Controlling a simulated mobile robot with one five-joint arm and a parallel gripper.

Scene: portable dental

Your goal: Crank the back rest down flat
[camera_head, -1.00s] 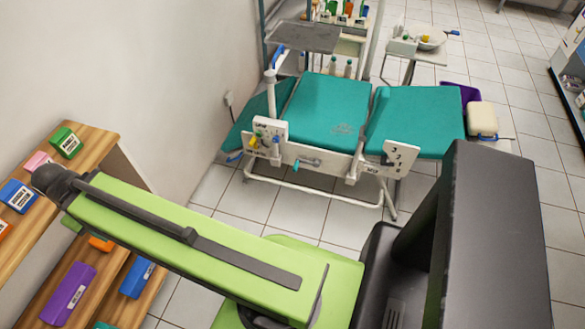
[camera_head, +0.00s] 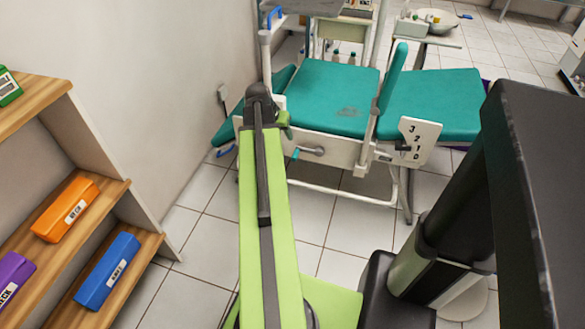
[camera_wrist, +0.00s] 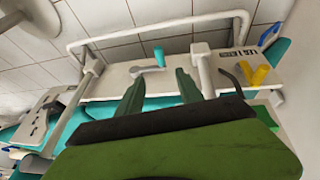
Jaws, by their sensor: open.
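The dental chair has a teal middle cushion (camera_head: 325,95) and a teal right section (camera_head: 435,105). A narrow teal raised edge (camera_head: 392,78) stands between them; I cannot tell how far the back rest is tilted. A crank with a teal handle (camera_head: 296,154) is on the white side panel, and its teal grip (camera_wrist: 159,57) shows in the wrist view. A plate numbered 3 to 0 (camera_head: 419,135) with a dark pointer is to its right. My gripper (camera_wrist: 159,88) is open and empty, its fingers below the crank in the wrist view, apart from it. My arm hides part of the chair's left end in the head view.
A white chair frame bar (camera_head: 340,193) runs low in front. Wooden shelves (camera_head: 95,150) with coloured boxes stand left by the wall. Tiled floor (camera_head: 200,235) lies between.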

